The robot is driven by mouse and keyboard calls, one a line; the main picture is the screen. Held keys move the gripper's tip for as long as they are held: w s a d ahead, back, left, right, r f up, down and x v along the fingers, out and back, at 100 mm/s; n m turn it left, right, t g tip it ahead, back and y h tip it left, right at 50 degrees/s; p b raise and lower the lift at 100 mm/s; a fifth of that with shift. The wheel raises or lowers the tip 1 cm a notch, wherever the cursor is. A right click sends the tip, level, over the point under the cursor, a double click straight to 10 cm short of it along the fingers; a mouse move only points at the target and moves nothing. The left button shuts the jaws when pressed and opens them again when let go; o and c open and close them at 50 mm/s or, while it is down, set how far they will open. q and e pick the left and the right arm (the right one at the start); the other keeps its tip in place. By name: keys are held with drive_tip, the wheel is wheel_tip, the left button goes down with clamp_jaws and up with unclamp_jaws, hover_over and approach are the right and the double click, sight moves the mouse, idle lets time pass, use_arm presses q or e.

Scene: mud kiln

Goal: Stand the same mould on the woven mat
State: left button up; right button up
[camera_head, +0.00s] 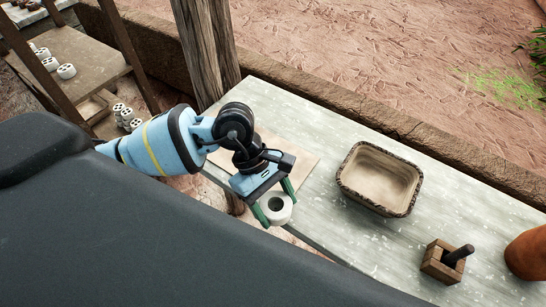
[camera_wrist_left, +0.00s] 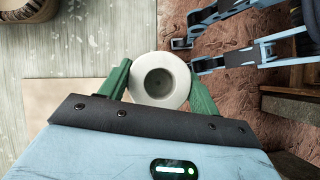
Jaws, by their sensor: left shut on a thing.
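A small white round piece with a hollow in its top, which looks like the mould (camera_head: 277,208), is between the green fingers of my left gripper (camera_head: 274,207). The gripper is shut on it. In the left wrist view the mould (camera_wrist_left: 160,80) sits between both fingers, over the ground just beyond the table edge and apart from the mat. A flat beige sheet, likely the woven mat (camera_head: 303,155), lies on the table partly behind my left arm; it also shows in the left wrist view (camera_wrist_left: 60,100). Its weave is too small to tell. My right gripper is not in view.
The grey table (camera_head: 330,222) bears a rectangular basin (camera_head: 380,180), a wooden block with a dark handle (camera_head: 447,262) and an orange pot (camera_head: 528,255). A wooden post (camera_head: 205,50) rises behind the table. Several white pieces stand on a shelf (camera_head: 90,55) at left.

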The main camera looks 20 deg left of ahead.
sight(275, 212)
use_arm(q)
drive_tip(key=n, duration=0.1)
drive_tip(key=n+t, duration=0.1)
drive_tip(key=n, duration=0.1)
drive_tip(key=s+n+t, duration=0.1)
drive_tip(key=shift+s+r+b, duration=0.1)
drive_tip(key=shift+r+b, duration=0.25)
drive_tip(key=shift+b, duration=0.05)
drive_tip(key=n, duration=0.1)
drive_tip(key=r+n+t, duration=0.1)
drive_tip(key=s+n+t, duration=0.1)
drive_tip(key=shift+a+r+n, duration=0.3)
drive_tip(key=shift+s+a+r+n+t+b, duration=0.2)
drive_tip(key=shift+r+n+t+b, duration=0.25)
drive_tip(key=shift+n, duration=0.45)
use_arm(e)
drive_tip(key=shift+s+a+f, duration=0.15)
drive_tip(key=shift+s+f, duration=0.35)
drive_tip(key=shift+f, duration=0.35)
